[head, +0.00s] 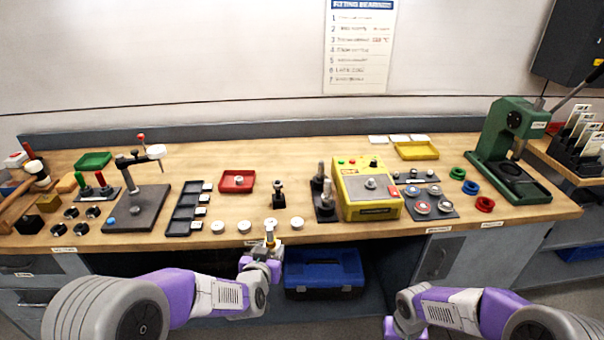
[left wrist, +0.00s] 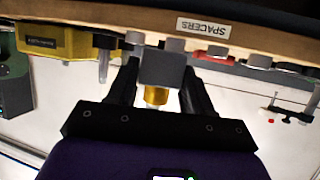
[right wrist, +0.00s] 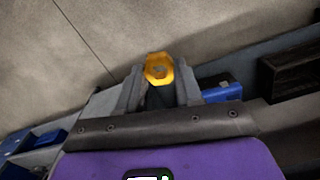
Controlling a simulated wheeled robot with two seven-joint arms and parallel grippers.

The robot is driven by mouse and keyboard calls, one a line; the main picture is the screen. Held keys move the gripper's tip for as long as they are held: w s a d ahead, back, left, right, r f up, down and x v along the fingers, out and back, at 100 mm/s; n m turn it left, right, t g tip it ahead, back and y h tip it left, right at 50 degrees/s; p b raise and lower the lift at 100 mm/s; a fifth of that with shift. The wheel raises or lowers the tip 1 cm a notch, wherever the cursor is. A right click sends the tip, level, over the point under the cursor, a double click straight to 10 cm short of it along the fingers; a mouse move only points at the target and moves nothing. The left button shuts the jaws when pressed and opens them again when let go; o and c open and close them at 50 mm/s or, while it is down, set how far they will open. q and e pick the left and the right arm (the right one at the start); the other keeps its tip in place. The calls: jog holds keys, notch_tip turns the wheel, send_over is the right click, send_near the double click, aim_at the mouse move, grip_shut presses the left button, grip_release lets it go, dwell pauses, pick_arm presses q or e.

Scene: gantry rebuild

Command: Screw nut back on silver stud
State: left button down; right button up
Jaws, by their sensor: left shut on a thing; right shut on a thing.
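My left gripper (left wrist: 158,75) is shut on a grey block (left wrist: 162,66) with a short brass-coloured piece (left wrist: 156,96) sticking out of it. In the head view this gripper (head: 270,247) is at the front edge of the bench, with brass showing above it. My right gripper (right wrist: 160,80) is shut on a yellow-gold nut (right wrist: 158,67) with a hole in its middle. In the head view only my right wrist shows, low at the right, away from the bench; its fingertips are hidden. I cannot tell which piece is the silver stud.
Behind the left gripper stand white discs (head: 244,227) and a small dark stand (head: 278,195). A dark plate with steel posts (head: 324,192) and a yellow box (head: 368,190) stand to its right. A blue toolbox (head: 323,270) sits below the bench. A green press (head: 508,150) stands far right.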

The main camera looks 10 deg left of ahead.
pick_arm(q)
jog(key=s+d+f+m+g+h, duration=0.1)
jog(key=s+d+f+m+h, duration=0.3)
jog(key=d+f, duration=0.2)
jog(key=s+d+f+m+g+h, duration=0.2)
jog(key=s+d+f+m+h, duration=0.1)
jog(key=d+f, duration=0.4)
jog(key=shift+s+d+f+m+h, duration=0.25)
jog(key=shift+s+m+h, duration=0.15)
jog(key=shift+h, duration=0.4)
pick_arm(e)
jog(key=w+a+r+m, duration=0.1)
jog(key=w+a+r, duration=0.3)
jog(key=a+r, duration=0.5)
jog(key=w+a+r+m, duration=0.1)
jog(key=w+a+r, duration=0.3)
jog(key=a+r, duration=0.55)
notch_tip(320, 180, down, 7)
jog(key=a, duration=0.1)
jog(key=shift+s+a, duration=0.15)
jog(key=shift+f, duration=1)
dwell(1.6)
